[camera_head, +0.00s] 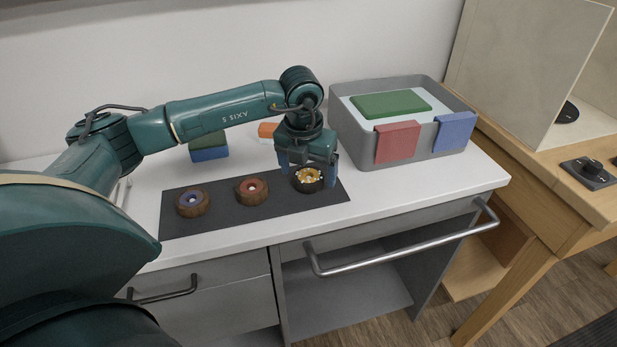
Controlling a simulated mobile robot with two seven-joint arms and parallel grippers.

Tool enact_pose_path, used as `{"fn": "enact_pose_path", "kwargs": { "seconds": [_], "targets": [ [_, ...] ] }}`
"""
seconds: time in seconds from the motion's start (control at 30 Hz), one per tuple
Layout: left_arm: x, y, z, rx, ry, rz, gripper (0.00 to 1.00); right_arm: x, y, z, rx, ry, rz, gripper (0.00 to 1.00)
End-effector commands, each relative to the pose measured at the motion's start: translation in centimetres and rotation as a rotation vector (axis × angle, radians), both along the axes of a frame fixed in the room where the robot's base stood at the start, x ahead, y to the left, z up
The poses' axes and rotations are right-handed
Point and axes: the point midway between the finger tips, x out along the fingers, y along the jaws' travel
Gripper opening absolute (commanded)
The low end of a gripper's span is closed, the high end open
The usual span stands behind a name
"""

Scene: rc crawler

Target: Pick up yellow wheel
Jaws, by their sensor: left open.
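The yellow wheel (308,179) has a dark tyre and a yellow hub. It lies at the right end of a dark mat (235,219) on the white worktop. My left gripper (309,172) is open and points down, directly over the yellow wheel, with a finger on either side of it. Whether the fingers touch the wheel cannot be told. A wheel with a red hub (251,190) lies left of it on the mat, and a wheel with a blue hub (191,203) lies further left. My right gripper is not in view.
A grey bin (455,101) with green, red and blue parts stands to the right. A green and blue block (209,151) and an orange and white piece (267,130) stand behind the mat. A wooden table (560,170) adjoins at right. The worktop's front right is clear.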

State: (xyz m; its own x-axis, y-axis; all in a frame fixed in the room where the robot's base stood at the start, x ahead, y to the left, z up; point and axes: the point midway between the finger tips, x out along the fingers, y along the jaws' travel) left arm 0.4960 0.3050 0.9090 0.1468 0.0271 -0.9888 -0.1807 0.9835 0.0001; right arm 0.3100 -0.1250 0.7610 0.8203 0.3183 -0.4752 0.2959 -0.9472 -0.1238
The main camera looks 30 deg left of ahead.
Motion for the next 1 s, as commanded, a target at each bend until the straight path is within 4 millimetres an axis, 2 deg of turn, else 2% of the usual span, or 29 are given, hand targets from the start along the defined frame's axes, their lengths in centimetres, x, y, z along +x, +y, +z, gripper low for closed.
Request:
{"fn": "enact_pose_path", "kwargs": {
  "seconds": [0.1,0.33,0.9,1.0],
  "targets": [
    [0.08,0.01,-0.92,0.0,0.002,-0.001,0.85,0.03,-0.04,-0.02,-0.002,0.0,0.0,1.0],
    [0.12,0.02,-0.99,0.0,0.0,-0.001,0.84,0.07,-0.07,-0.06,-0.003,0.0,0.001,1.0],
    [0.12,0.02,-0.93,-0.001,0.0,-0.001,0.38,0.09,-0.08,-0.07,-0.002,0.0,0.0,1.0],
    [0.13,0.02,-0.92,-0.001,0.0,-0.001,0.37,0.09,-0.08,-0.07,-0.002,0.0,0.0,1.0]
  ]
}}
